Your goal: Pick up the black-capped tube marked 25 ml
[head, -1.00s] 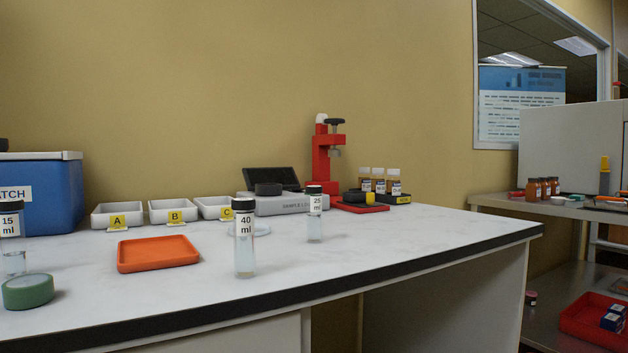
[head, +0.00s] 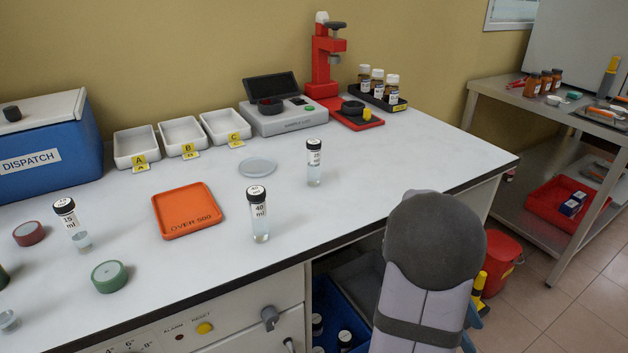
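The black-capped tube marked 25 (head: 314,163) stands upright on the white bench, right of the clear round dish. Its label is small but read as 25 ml in the earlier view. A black-capped tube marked 40 ml (head: 259,215) stands nearer the front edge, to its left. A black-capped tube marked 15 ml (head: 71,217) stands at the left. A grey, rounded part of my arm rises at the lower right, in front of the bench. My gripper is not in view.
An orange tray marked OVER 500 (head: 186,229) lies left of the 40 ml tube. A clear dish (head: 258,167) lies near the 25 ml tube. A grey scale (head: 285,121) and red press (head: 325,60) stand behind. Bench right of the 25 ml tube is clear.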

